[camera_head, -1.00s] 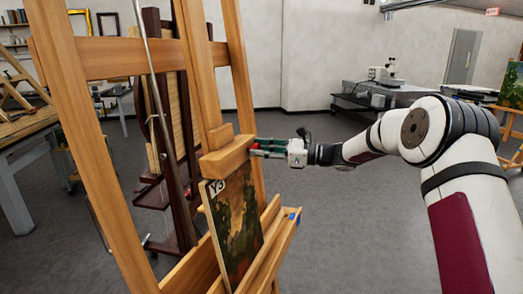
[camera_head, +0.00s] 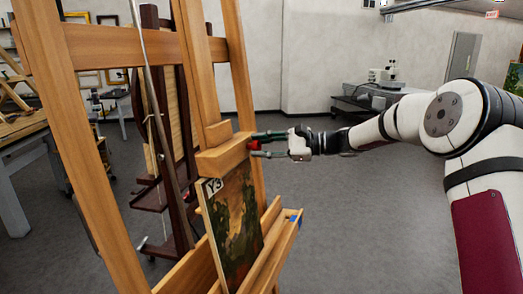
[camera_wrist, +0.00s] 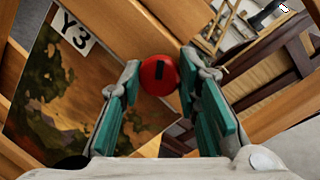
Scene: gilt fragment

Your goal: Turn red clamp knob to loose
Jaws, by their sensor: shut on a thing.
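The red clamp knob (camera_wrist: 158,75) is a round red disc with a dark bar mark standing nearly upright in the wrist view. It sits on the side of the easel's wooden top clamp block (camera_head: 224,157), and it also shows small in the head view (camera_head: 255,145). My gripper (camera_wrist: 160,62) has one green-padded finger on either side of the knob and is shut on it. In the head view my gripper (camera_head: 253,144) reaches in from the right, one finger above the other. The fingers partly cover the knob's edges.
A dark landscape painting (camera_head: 233,222) labelled Y3 stands under the clamp block on the easel's lower ledge (camera_head: 281,240). A wooden easel post (camera_head: 75,130) rises at left, with a dark easel (camera_head: 178,120) behind. The floor right of the easel is open.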

